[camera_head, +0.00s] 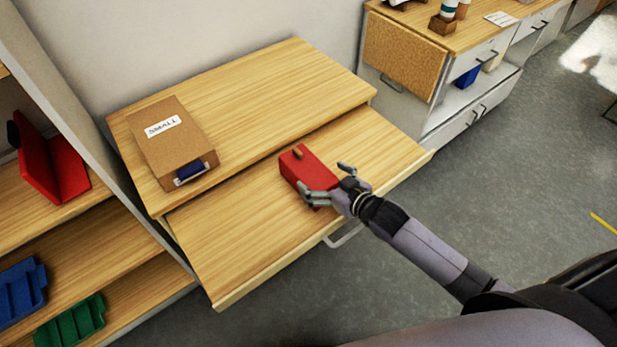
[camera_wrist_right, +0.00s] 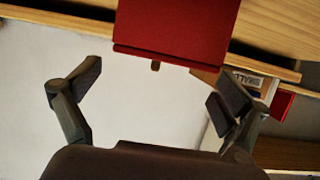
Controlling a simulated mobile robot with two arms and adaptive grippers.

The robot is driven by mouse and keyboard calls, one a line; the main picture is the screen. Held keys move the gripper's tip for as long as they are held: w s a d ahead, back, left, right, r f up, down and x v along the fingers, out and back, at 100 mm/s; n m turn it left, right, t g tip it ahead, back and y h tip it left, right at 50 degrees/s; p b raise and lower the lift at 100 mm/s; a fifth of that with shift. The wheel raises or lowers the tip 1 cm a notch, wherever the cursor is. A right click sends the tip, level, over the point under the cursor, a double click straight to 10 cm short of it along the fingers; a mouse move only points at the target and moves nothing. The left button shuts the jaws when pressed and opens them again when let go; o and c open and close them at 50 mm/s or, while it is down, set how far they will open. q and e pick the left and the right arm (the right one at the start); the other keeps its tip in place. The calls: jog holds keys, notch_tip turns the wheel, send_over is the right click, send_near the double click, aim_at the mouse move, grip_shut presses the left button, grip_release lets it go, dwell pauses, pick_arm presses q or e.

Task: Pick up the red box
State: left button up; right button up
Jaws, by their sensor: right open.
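The red box (camera_head: 305,168) lies on the pulled-out wooden shelf (camera_head: 235,245), with a small brown piece on its far end. My right gripper (camera_head: 325,179) is open at the near right end of the box, one finger on either side of that end. The near finger covers part of the box. In the right wrist view, the red box (camera_wrist_right: 178,28) fills the top middle, above the open, empty fingers (camera_wrist_right: 160,92). I cannot tell whether a finger touches it. My left gripper is not in view.
A cardboard box (camera_head: 172,150) labelled SMALL sits on the upper tabletop (camera_head: 270,85). Left shelves hold a red bin (camera_head: 62,165), a blue bin (camera_head: 22,288) and a green bin (camera_head: 72,322). A drawer cabinet (camera_head: 455,110) stands at the back right. The shelf around the box is clear.

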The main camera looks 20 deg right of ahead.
aim_at(310, 169)
jog(key=shift+w+a, duration=0.15)
jog(key=shift+w, duration=0.25)
jog(key=p+x, duration=0.1)
jog(key=x, duration=0.3)
jog(key=shift+f, duration=0.15)
jog(key=shift+c, duration=0.4)
jog(key=c, duration=1.6)
